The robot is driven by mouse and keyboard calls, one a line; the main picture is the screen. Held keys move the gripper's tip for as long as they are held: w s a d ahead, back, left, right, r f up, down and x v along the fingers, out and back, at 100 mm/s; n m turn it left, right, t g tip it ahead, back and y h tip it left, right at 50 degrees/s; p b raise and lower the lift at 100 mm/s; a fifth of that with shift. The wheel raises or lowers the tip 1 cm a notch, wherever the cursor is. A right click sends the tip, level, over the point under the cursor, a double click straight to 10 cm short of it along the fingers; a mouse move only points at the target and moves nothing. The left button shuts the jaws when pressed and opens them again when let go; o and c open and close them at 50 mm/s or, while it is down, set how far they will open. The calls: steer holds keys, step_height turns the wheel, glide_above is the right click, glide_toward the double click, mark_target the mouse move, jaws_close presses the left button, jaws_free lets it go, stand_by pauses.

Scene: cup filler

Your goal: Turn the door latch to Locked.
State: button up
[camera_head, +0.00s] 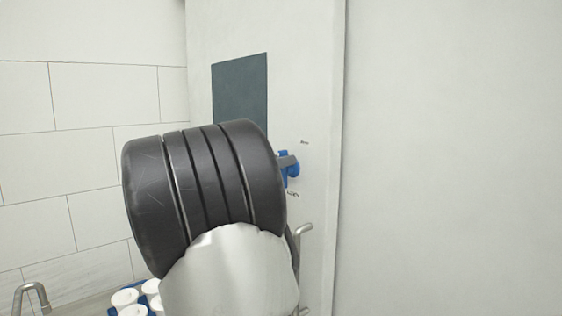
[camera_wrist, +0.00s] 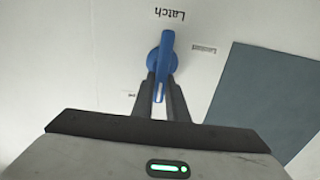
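The blue door latch (camera_wrist: 166,48) has a round base and a straight handle, and sits on a pale panel. In the wrist view the handle points toward the bottom, slightly left. My gripper (camera_wrist: 162,80) has its two dark fingers close together, one on each side of the handle, and appears shut on it. The word "Latch" (camera_wrist: 170,14) stands above the latch. A "Locked" label (camera_wrist: 203,49) is to its right, and a small label too tiny to read (camera_wrist: 131,94) is at the lower left. In the head view the latch (camera_head: 290,170) is partly hidden by my wrist.
A dark grey rectangle (camera_head: 240,92) is on the panel left of the latch, also in the wrist view (camera_wrist: 262,100). Several white cylindrical items (camera_head: 125,298) and a tap (camera_head: 30,292) are at the lower left.

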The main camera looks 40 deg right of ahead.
jaws_close()
steer(key=shift+f, duration=0.1)
steer(key=n+b, duration=0.2)
steer(key=shift+w+f+n, duration=0.1)
steer(key=shift+w+n, duration=0.2)
steer(key=shift+n, duration=0.1)
steer(key=shift+w+a+f+n, duration=0.1)
steer(key=shift+w+f+n, duration=0.25)
steer(key=shift+n, duration=2.2)
steer(key=shift+w+f+n, duration=0.3)
steer(key=shift+f+n, duration=0.1)
steer(key=shift+n, duration=2.1)
steer(key=shift+w+a+f+n, duration=0.1)
steer(key=shift+w+f+n, duration=0.25)
steer(key=shift+n, duration=2.2)
